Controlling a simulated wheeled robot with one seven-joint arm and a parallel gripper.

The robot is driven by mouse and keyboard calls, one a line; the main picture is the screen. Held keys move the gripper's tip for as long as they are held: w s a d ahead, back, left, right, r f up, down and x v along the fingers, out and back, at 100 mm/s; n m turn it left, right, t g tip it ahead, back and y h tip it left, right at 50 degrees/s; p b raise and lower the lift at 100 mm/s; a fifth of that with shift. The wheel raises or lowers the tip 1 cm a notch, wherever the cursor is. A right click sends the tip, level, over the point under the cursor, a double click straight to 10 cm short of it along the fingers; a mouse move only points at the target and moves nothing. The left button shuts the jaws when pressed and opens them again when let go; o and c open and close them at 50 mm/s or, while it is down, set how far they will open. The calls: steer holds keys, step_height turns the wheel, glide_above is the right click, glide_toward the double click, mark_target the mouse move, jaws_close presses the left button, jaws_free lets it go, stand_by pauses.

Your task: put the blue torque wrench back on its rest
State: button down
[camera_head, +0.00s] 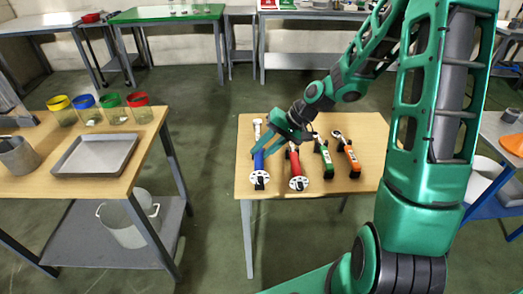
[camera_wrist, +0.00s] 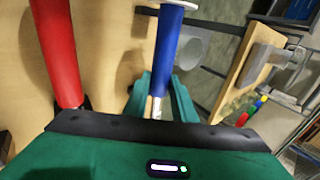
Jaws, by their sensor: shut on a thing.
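The blue torque wrench (camera_head: 259,161) is at the left end of the small wooden table, its pale shaft pointing to the back and a round end toward the front. My gripper (camera_head: 268,148) reaches down to it from the right and is shut on it. In the wrist view the blue handle (camera_wrist: 168,48) runs up from between the green fingers (camera_wrist: 159,98), with a bit of silvery shaft showing between them. A dark piece shows at the wrench's front end. I cannot tell whether the wrench touches a rest or is held just above it.
A red wrench (camera_head: 295,163) lies close to the right, also in the wrist view (camera_wrist: 55,50). Green (camera_head: 324,158) and orange (camera_head: 348,155) wrenches lie beyond it. The left bench holds a grey tray (camera_head: 95,154) and several colour-rimmed cups. Floor is open between the tables.

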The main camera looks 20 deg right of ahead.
steer(key=shift+f, duration=1.4)
steer(key=c, duration=1.4)
jaws_free()
steer(key=v, duration=1.1)
steer(key=s+d+r+m+g+h, duration=0.1)
steer(key=s+d+r+h, duration=0.1)
steer(key=s, duration=0.7)
steer(key=s+d+r+g+h, duration=0.1)
steer(key=s+d, duration=0.4)
steer(key=s, duration=0.5)
steer(key=s+d+r+m+g+h, duration=0.1)
steer(key=s+d+r+h, duration=0.2)
steer(key=s, duration=0.6)
steer(key=shift+s+d+r+m+h, duration=0.15)
steer(key=shift+d+r+m+h, duration=0.2)
steer(key=shift+d+r, duration=0.2)
